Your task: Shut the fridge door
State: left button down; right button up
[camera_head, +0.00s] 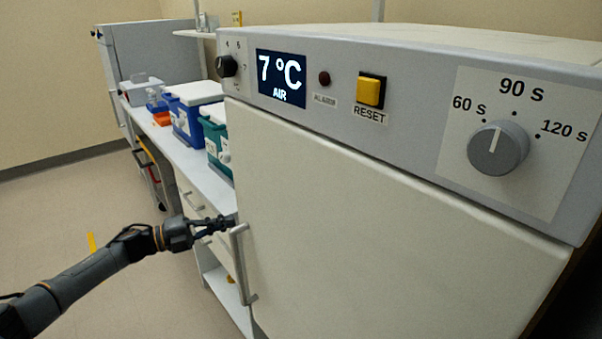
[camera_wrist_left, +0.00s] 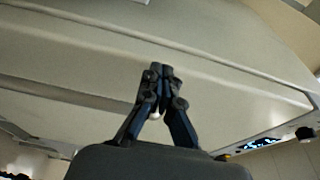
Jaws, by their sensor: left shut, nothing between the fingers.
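The fridge door (camera_head: 390,230) is a broad cream panel below the grey control panel in the head view. Its upright bar handle (camera_head: 241,265) is near the door's left edge. The door's top edge runs close along the underside of the control panel; I cannot tell whether it is fully closed. My left gripper (camera_head: 231,221) is shut and empty, its tips at the door's left edge by the top of the handle. I cannot tell whether they touch. In the left wrist view the shut fingertips (camera_wrist_left: 161,71) are in front of a pale surface. My right gripper is not in view.
The control panel (camera_head: 335,85) has a 7 °C display, a yellow reset button (camera_head: 370,92) and a timer knob (camera_head: 498,148). A bench (camera_head: 205,185) with blue and green boxes runs back on the left.

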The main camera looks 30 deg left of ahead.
pick_arm(q)
jog(key=v, duration=1.1)
jog(key=shift+s+d+f, duration=0.2)
jog(key=shift+d, duration=0.1)
